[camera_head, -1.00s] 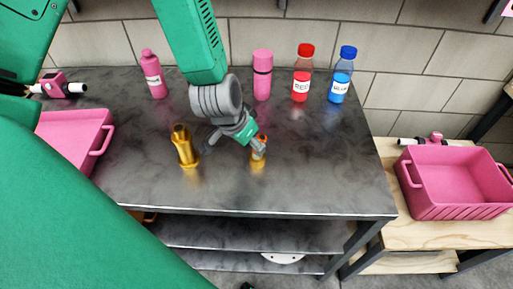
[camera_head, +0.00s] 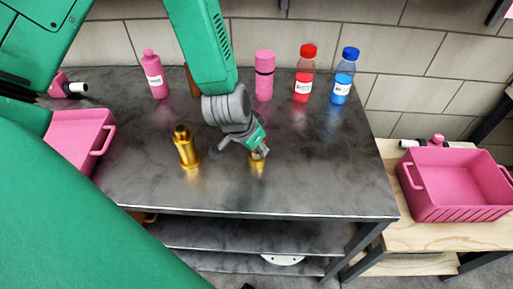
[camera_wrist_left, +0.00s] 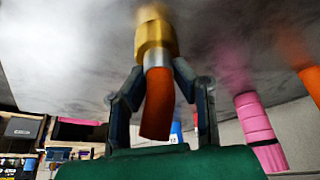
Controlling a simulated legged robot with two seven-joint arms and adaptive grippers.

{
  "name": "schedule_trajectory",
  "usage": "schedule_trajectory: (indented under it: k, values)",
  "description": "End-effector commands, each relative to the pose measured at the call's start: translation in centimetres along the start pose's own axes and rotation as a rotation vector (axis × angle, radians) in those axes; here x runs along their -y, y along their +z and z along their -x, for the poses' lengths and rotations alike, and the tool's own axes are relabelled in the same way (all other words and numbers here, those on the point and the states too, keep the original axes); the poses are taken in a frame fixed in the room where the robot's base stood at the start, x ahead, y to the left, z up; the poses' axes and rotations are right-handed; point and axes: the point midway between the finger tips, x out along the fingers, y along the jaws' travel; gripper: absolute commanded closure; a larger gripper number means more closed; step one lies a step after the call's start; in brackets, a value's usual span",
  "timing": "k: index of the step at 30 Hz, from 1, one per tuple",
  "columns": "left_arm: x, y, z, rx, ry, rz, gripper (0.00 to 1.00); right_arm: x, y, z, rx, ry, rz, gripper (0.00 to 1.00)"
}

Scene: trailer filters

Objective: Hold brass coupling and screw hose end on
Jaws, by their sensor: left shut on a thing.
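A gold brass coupling (camera_head: 186,147) stands upright on the dark table (camera_head: 330,190). A second brass fitting (camera_head: 257,166) is just right of it, under my left gripper (camera_head: 258,153). In the left wrist view, this brass fitting (camera_wrist_left: 155,38) joins a short orange-brown hose piece (camera_wrist_left: 158,105) that lies between my fingers. My left gripper (camera_wrist_left: 160,75) is shut on this hose end, near where hose and brass meet. Whether the fitting touches the table I cannot tell. The hose is mostly hidden in the head view. My right gripper is not in view.
Pink bottles (camera_head: 153,75) (camera_head: 264,76), a red bottle (camera_head: 304,75) and a blue bottle (camera_head: 343,77) line the back. Pink bins stand at left (camera_head: 78,135) and on the right wooden bench (camera_head: 440,235). The table's front and right are clear.

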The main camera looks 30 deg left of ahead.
Motion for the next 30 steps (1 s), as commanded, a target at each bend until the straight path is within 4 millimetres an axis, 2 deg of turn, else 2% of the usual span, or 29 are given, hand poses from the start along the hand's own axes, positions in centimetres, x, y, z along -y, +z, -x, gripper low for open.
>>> schedule_trajectory:
  k: [4,8,15,21,30]
  values:
    - [-0.1,0.2,0.1,0.010,-0.004,-0.001,1.00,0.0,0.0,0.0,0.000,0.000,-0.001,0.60]
    - [-0.1,-0.3,1.2,0.006,-0.004,-0.001,1.00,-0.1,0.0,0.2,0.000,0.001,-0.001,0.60]
    - [0.1,-2.2,5.7,0.000,-0.003,-0.001,1.00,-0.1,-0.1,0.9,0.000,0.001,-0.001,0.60]
    - [0.1,-3.4,8.4,0.003,-0.002,0.000,1.00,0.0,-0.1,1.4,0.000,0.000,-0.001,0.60]
    - [0.0,-3.6,9.2,0.006,-0.002,0.000,1.00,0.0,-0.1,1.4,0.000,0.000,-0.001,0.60]
